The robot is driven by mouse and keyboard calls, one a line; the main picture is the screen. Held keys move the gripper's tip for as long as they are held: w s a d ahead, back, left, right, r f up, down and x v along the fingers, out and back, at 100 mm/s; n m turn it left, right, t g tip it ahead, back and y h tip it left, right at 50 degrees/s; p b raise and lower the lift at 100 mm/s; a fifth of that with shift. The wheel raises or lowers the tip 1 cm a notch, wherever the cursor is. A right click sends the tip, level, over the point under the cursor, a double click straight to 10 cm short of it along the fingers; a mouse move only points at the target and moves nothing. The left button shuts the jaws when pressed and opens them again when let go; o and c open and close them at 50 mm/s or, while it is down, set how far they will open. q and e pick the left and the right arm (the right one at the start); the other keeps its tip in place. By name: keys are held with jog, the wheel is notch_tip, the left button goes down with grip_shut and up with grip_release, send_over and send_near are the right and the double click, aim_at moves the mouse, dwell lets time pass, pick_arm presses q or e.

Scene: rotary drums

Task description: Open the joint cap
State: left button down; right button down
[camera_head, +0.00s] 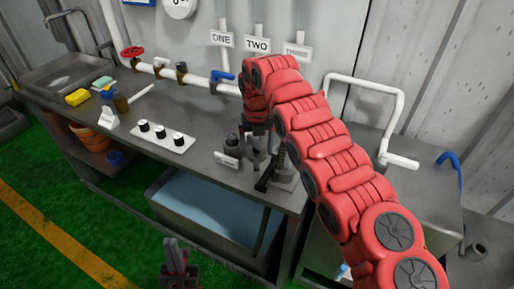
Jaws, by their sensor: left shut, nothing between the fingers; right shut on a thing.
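My red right arm reaches in from the lower right over the bench. Its gripper (257,155) points down at the bench's front right part and is shut on a small grey metal part there, which looks like the joint cap. The fingers and wrist hide most of that part. A grey metal fitting with a dark lever (268,172) stands just right of the fingers. A dark round fitting (232,143) with a small white label (228,160) stands just left. My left gripper (178,260) is low at the bottom, in front of the bench, shut and empty.
The metal bench (190,107) carries a white panel with black knobs (161,136), a yellow sponge (77,97) and a sink. White pipes with a red valve (132,51) and blue valve (222,76) run behind. A blue-filled tub (215,208) sits below.

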grip_release()
notch_tip(320, 180, up, 7)
jog(key=shift+a+f, duration=0.15)
jog(key=shift+f, duration=0.05)
notch_tip(320, 180, up, 11)
jog(key=p, duration=1)
jog(key=shift+d, duration=0.2)
jog(key=shift+f, duration=0.1)
